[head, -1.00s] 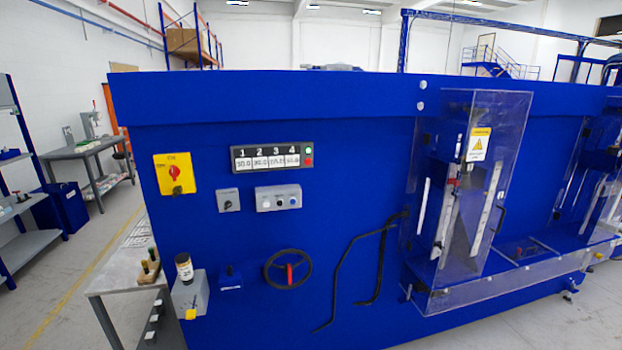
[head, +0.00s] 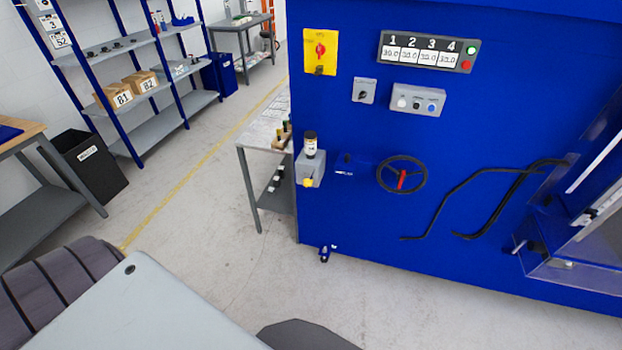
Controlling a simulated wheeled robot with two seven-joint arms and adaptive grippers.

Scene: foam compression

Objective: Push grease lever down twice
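A grey box (head: 310,170) with a dark-capped jar (head: 310,145) on top is fixed to the left end of the blue machine's front. I cannot tell for sure which of these parts is the grease lever. Neither of my grippers is in view.
The machine front (head: 420,230) carries a black handwheel (head: 402,175), a control box (head: 418,100) and black bent bars (head: 470,190). A grey side table (head: 262,160) stands left of it. Shelving (head: 140,85) and a black bin (head: 88,165) stand further left. The floor between is clear.

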